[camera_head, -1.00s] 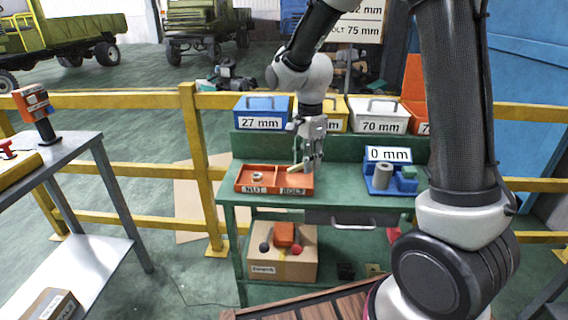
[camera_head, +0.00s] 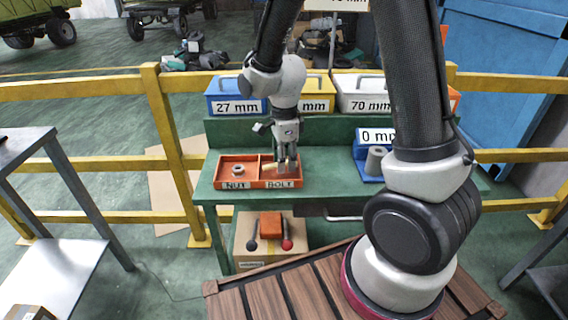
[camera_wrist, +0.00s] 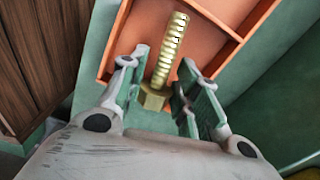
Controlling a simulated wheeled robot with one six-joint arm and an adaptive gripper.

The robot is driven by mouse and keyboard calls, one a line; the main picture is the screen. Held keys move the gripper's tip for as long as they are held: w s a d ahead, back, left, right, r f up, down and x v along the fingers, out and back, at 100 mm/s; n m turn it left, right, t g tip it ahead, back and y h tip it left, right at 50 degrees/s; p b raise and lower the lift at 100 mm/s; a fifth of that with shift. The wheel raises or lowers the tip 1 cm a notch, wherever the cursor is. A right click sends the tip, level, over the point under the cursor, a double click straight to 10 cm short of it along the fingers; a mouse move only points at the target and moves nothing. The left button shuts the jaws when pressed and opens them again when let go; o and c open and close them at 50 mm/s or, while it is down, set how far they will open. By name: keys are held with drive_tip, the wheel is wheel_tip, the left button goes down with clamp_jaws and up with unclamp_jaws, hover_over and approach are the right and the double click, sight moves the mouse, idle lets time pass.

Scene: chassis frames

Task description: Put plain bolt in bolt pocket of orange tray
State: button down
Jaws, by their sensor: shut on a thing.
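The orange tray (camera_head: 222,163) lies on the green bench, with a left pocket labelled NUT and a right pocket labelled BOLT. A pale nut (camera_head: 238,171) sits in the NUT pocket. My gripper (camera_head: 287,166) points down over the BOLT pocket (camera_head: 284,184). In the wrist view my gripper (camera_wrist: 160,88) is shut on the brass bolt (camera_wrist: 168,52) near its hex head; the threaded shank points away over the orange tray floor (camera_wrist: 135,35). I cannot tell whether the bolt touches the floor.
A blue holder (camera_head: 366,165) with a grey cylinder (camera_head: 376,159) stands to the right, labelled "0 mm". Labelled boxes, including the blue 27 mm box (camera_head: 236,96), line the back. A yellow rail (camera_head: 60,89) runs behind. Bench between tray and holder is clear.

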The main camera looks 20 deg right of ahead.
drive_tip(key=shift+f, duration=0.75)
drive_tip(key=c, duration=1)
unclamp_jaws()
drive_tip(key=shift+f, duration=0.15)
drive_tip(key=shift+c, duration=0.2)
wheel_tip(320, 180, up, 11)
drive_tip(key=s+d+r+n+t, duration=0.2)
drive_tip(key=s+d+r+n, duration=0.4)
drive_tip(key=s+n, duration=0.3)
drive_tip(key=s+d+r+n+t, duration=0.2)
drive_tip(key=s+d+r+n, duration=0.5)
drive_tip(key=s+n, duration=0.2)
drive_tip(key=shift+s+d+r+n, duration=0.25)
drive_tip(key=shift+s+n, duration=0.15)
drive_tip(key=shift+n, duration=0.1)
